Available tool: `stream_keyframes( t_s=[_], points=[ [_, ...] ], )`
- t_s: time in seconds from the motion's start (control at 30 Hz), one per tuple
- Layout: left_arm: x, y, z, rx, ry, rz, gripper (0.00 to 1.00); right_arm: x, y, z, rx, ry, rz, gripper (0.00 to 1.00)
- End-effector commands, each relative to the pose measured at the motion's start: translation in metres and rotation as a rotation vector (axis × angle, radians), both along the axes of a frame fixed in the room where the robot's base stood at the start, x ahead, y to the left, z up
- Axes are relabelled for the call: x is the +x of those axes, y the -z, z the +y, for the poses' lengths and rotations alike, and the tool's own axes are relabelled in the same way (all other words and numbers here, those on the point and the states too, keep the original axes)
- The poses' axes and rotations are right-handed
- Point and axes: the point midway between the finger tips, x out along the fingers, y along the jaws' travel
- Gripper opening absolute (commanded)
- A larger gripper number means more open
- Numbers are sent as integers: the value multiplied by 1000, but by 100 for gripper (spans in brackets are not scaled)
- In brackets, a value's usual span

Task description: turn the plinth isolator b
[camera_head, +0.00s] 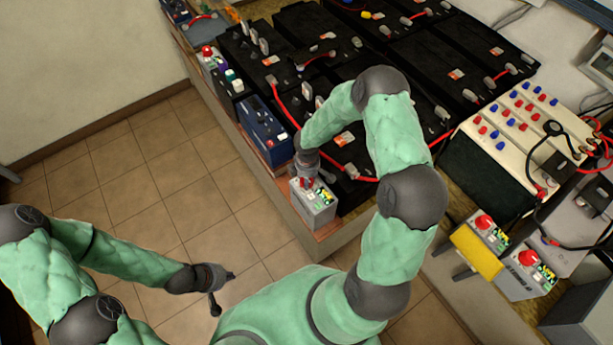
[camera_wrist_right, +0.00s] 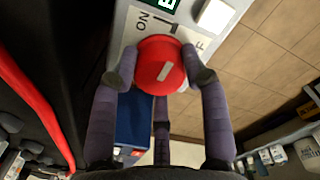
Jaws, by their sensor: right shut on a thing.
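A grey isolator box (camera_head: 313,207) stands on the near end of the wooden plinth in the head view; its name is not readable. ON shows on the panel (camera_wrist_right: 133,33) to the knob's upper left; the other label, to the right, is partly hidden. My right gripper (camera_wrist_right: 160,76) is shut around the knob, its dark fingers on both sides. In the head view, it (camera_head: 307,180) reaches down onto the box top. My left gripper (camera_head: 221,288) is open and empty above the tiled floor.
A blue device (camera_head: 263,132) stands just beyond the box. Black batteries (camera_head: 345,95) with red cables fill the plinth. Another red-knob box (camera_head: 208,58) is at its far end; two more (camera_head: 483,232), (camera_head: 530,268) are at right. The floor (camera_head: 150,200) at left is clear.

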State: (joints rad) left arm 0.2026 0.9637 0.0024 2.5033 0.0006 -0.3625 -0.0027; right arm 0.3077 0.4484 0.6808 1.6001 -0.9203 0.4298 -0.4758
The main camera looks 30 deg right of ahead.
Motion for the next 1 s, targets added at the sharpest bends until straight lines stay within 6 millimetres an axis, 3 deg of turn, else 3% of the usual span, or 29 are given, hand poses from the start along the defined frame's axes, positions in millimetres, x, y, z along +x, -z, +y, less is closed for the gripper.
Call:
stream_keyframes(
  t_s=[0.67,0.7,0.73,1.0],
  points=[
    [0,-3,0,0,0,0,0,-6,3,-1,-2,-63,15,13],
    [0,-3,0,0,0,0,0,-6,3,-1,-2,-63,15,51],
    [0,-3,0,0,0,0,0,-6,3,-1,-1,-63,15,56],
    [0,-3,0,0,0,0,0,-3,2,-1,-1,-62,8,56]
  ],
)
